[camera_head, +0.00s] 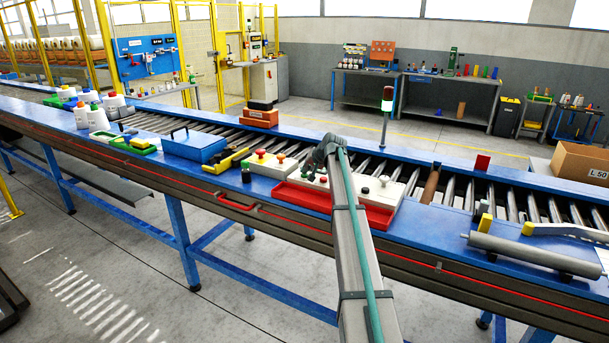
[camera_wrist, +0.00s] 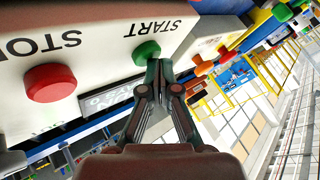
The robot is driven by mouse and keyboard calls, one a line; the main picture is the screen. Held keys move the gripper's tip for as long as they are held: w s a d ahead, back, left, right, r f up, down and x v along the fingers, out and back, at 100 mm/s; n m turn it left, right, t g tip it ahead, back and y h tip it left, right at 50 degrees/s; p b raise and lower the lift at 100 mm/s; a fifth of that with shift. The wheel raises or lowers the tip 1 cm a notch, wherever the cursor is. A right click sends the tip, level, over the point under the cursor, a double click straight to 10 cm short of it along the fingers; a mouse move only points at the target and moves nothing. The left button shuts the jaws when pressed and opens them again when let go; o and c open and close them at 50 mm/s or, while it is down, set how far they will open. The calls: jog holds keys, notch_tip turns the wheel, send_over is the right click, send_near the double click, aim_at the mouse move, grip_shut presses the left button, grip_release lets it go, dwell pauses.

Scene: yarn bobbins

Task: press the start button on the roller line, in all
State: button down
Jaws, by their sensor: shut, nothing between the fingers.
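A pale control box fills the upper left of the wrist view. It bears a green button (camera_wrist: 146,50) beside the word START and a red button (camera_wrist: 50,83) beside the word STOP; the lettering is upside down. My gripper (camera_wrist: 158,66) is shut and empty, its fingertips right at the green button's edge; I cannot tell whether they touch or press it. In the head view my gripper (camera_head: 311,174) points down over a pale box at the blue roller line (camera_head: 160,185), and my arm hides part of that box.
A second pale box with red knobs (camera_head: 270,165) stands just left of my gripper. Further left are a blue lidded box (camera_head: 194,146) and several bottles. A grey roller (camera_head: 535,254) lies to the right. A signal lamp post (camera_head: 385,115) rises behind my arm.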

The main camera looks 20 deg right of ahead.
dwell(0.5)
jog(key=shift+r, duration=0.85)
jog(key=shift+r+p, duration=1.05)
jog(key=shift+r, duration=1.5)
